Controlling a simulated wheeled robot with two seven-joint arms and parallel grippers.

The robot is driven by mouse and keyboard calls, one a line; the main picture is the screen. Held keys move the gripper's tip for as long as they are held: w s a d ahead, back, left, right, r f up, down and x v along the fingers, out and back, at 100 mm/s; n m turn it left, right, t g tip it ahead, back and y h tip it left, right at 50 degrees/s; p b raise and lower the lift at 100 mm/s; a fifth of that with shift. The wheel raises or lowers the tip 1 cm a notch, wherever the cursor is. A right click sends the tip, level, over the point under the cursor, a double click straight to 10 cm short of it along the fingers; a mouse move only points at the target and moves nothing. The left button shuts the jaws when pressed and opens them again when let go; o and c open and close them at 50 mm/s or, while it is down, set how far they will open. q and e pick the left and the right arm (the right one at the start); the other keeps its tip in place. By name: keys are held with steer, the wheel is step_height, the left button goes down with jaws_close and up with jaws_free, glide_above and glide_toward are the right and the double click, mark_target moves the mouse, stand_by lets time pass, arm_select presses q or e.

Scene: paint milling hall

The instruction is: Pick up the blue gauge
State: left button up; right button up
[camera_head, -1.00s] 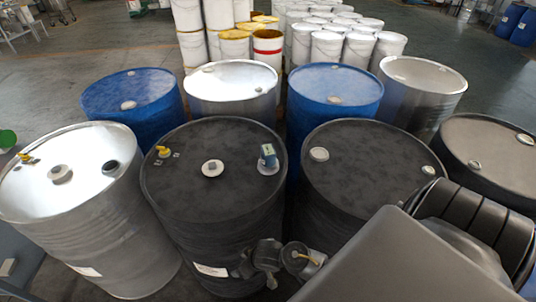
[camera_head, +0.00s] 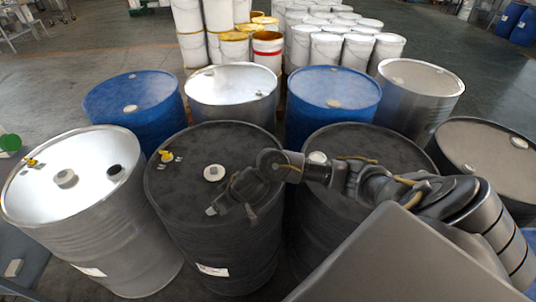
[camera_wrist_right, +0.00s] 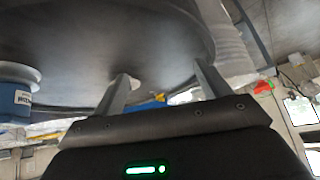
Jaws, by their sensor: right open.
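The blue gauge (camera_wrist_right: 15,95) shows at the left edge of the right wrist view. It has a white label and sits on a pale round base on the dark drum. In the head view it is hidden behind my right arm. My right gripper (camera_head: 232,208) hangs over the black drum top (camera_head: 190,150). In the right wrist view its two fingers (camera_wrist_right: 162,80) are spread apart with nothing between them, and the gauge lies to their left, outside the jaws. My left gripper is in neither view.
A white cap (camera_head: 214,172) and a yellow fitting (camera_head: 166,156) stand on the same drum. A silver drum (camera_head: 90,205) stands on the left, another black drum (camera_head: 345,140) on the right. Blue drums (camera_head: 135,105) and white pails (camera_head: 326,48) stand behind.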

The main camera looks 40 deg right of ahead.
steer(key=w+d+r+m+g+h, duration=0.15)
steer(key=d+r+m, duration=0.25)
steer(key=d, duration=0.7)
steer(key=w+d+r+m+g+h, duration=0.1)
steer(key=w+d+r+m+h, duration=0.2)
steer(key=d, duration=0.9)
steer(key=shift+g, duration=0.25)
steer(key=b+x, duration=0.1)
steer(key=x, duration=0.1)
steer(key=s+b+x, duration=0.1)
steer(key=b+x, duration=0.1)
steer(key=shift+w+a+f, duration=0.1)
steer(key=shift+a+f, duration=0.05)
steer(key=shift+f, duration=0.3)
steer(key=shift+w+f+b, duration=0.25)
steer(key=shift+f+b, duration=0.2)
steer(key=shift+f, duration=0.05)
steer(key=x, duration=0.4)
steer(key=shift+w+d+f, duration=0.1)
steer(key=shift+w+d, duration=0.25)
steer(key=shift+c, duration=0.9)
steer(key=c, duration=1.2)
steer(key=shift+o, duration=0.2)
